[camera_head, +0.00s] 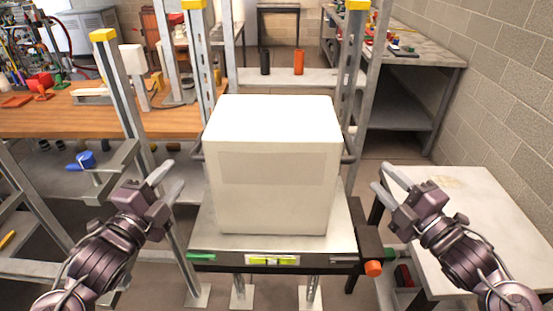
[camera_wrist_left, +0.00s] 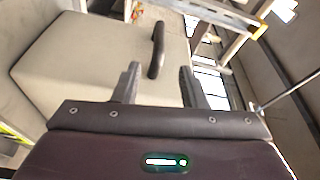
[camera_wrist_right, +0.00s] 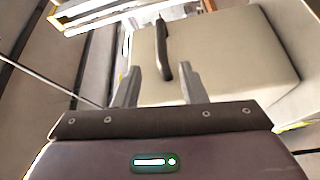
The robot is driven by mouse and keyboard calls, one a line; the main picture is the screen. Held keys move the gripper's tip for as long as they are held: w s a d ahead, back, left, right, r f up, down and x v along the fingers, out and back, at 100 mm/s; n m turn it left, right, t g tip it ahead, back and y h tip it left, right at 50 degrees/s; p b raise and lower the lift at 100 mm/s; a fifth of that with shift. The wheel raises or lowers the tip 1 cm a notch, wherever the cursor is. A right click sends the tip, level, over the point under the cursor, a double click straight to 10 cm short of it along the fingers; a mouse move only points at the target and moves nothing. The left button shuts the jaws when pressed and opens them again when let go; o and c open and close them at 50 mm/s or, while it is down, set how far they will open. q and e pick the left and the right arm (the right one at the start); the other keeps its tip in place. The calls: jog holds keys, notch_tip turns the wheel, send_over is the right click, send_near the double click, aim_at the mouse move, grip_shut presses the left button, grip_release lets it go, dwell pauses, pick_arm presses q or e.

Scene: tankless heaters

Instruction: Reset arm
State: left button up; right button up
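A large white box-shaped heater (camera_head: 265,165) stands upright on a metal stand in the middle of the head view. A dark handle sticks out of each side. My left gripper (camera_head: 177,173) is open and empty to the left of the box, apart from it. The left wrist view shows the left-side handle (camera_wrist_left: 157,50) beyond its spread fingers. My right gripper (camera_head: 381,175) is open and empty to the right of the box, also apart. The right wrist view shows the right-side handle (camera_wrist_right: 163,48) beyond its spread fingers.
The metal stand (camera_head: 222,245) has a green-yellow level and an orange knob (camera_head: 373,268) at its front. A white table (camera_head: 465,225) is at the right. A wooden bench (camera_head: 60,122) and metal posts are at the left. A grey shelf unit stands at the back right.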

pick_arm(q)
jog(key=shift+f, duration=0.15)
pick_arm(e)
jog(key=shift+f, duration=0.1)
